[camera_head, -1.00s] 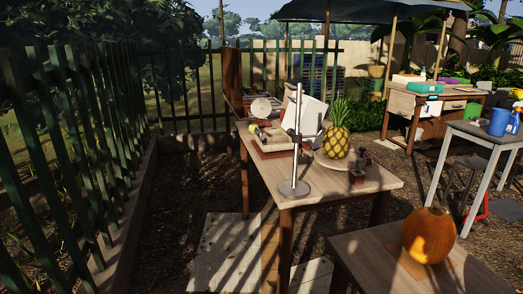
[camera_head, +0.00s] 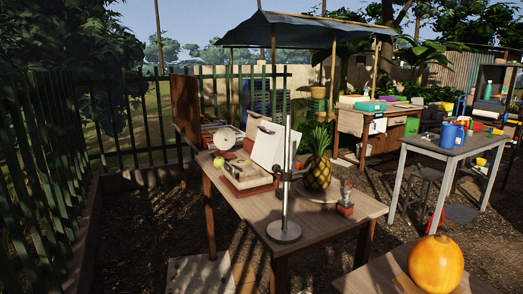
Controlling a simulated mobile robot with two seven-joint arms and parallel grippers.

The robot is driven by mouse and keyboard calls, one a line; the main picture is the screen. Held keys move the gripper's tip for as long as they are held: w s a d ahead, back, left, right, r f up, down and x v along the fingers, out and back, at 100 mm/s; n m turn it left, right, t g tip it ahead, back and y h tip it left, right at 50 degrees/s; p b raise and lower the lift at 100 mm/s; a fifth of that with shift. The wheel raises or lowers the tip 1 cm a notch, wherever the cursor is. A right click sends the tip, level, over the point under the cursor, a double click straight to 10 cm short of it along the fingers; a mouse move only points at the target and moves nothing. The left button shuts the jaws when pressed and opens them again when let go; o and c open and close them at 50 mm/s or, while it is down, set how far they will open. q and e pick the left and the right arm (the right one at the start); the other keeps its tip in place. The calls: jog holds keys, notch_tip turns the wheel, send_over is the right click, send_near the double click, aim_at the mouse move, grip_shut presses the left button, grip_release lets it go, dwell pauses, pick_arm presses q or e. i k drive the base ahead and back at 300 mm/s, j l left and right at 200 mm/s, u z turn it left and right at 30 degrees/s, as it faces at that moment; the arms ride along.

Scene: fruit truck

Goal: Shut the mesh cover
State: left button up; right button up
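A pale flat panel (camera_head: 267,146) stands tilted up at the back of the wooden table, behind a low box (camera_head: 246,174) with a reddish-brown base. The panel may be the raised mesh cover; at this size I cannot make out any mesh or hinge. A metal stand (camera_head: 285,190) with a round base and upright rod is in front of the panel and hides part of its right side. Neither of my grippers shows in the view.
The wooden table (camera_head: 330,222) also bears a pineapple (camera_head: 318,172), a small red-based device (camera_head: 346,200) and a round disc (camera_head: 225,138). An orange pumpkin (camera_head: 436,263) sits on a nearer table. A grey table (camera_head: 455,146) stands right. A green fence (camera_head: 40,160) lines the left; bare ground lies between.

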aim_at(267, 151)
jog(key=i+j+z, duration=0.15)
jog(key=z, duration=0.3)
jog(key=i+j+z, duration=0.1)
jog(key=j+z, duration=0.15)
jog(key=z, duration=0.2)
jog(key=i+j+z, duration=0.1)
jog(key=j+z, duration=0.2)
jog(key=z, duration=0.15)
jog(key=i+j+z, duration=0.2)
jog(key=j, duration=0.25)
jog(key=j+z, duration=0.25)
jog(key=j, duration=0.15)
jog(key=j+z, duration=0.15)
jog(key=j, duration=0.75)
